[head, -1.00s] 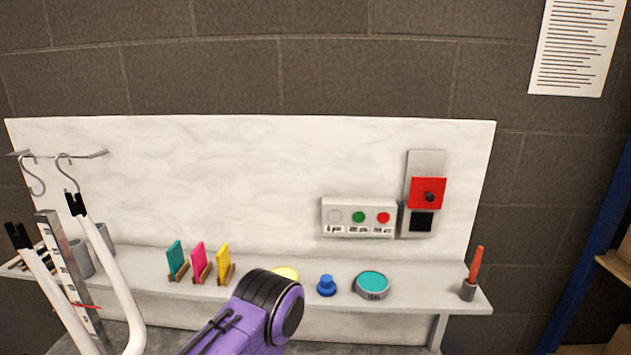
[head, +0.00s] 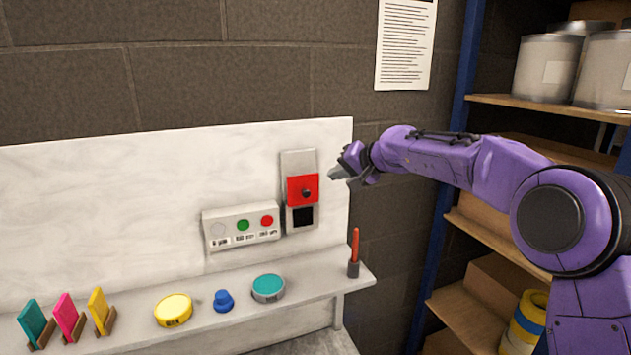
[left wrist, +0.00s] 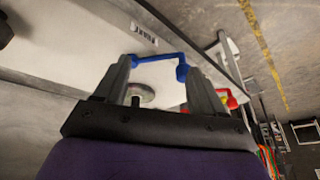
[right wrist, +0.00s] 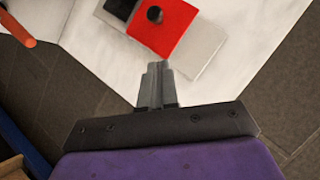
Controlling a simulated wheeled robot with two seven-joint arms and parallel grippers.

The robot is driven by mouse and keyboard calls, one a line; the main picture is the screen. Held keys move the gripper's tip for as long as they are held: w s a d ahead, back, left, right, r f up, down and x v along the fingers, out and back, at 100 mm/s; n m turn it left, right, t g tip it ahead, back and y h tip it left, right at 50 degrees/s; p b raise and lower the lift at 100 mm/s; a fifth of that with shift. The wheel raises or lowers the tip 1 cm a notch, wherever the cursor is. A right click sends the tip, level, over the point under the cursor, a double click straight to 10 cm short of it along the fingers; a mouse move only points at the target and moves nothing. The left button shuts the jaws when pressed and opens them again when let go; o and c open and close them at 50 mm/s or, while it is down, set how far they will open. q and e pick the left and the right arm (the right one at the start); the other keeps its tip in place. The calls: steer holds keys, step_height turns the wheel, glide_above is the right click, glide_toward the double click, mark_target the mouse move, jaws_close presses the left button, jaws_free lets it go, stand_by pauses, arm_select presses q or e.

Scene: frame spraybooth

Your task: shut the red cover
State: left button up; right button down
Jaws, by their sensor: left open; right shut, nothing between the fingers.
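The red cover (head: 298,181) is a square plate with a black knob (head: 306,193), on a tall grey plate (head: 298,160) on the white back panel. A black square opening (head: 303,216) shows uncovered just below it. My right gripper (head: 334,174) is shut and empty, just to the right of the cover, with a gap in the picture. In the right wrist view the shut fingertips (right wrist: 157,66) point at the panel, below the red cover (right wrist: 172,33) in the picture. My left gripper (left wrist: 160,65) is open, away from the cover; the head view does not show it.
A button box (head: 240,227) sits left of the cover. The shelf (head: 205,318) below holds a teal-topped tin (head: 268,286), a blue knob (head: 223,300), a yellow disc (head: 173,309) and a red-handled tool (head: 355,245). A blue handle (left wrist: 150,57) lies beyond the left fingers. Shelving (head: 470,225) stands right.

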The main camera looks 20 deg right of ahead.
steer(key=w+a+f+p, duration=0.1)
steer(key=w+a+f, duration=0.2)
steer(key=a+f, duration=0.1)
steer(key=shift+f+p, duration=0.2)
steer(key=shift+p, duration=0.1)
step_height(320, 180, down, 10)
steer(key=b, duration=0.7)
steer(key=shift+r, duration=0.2)
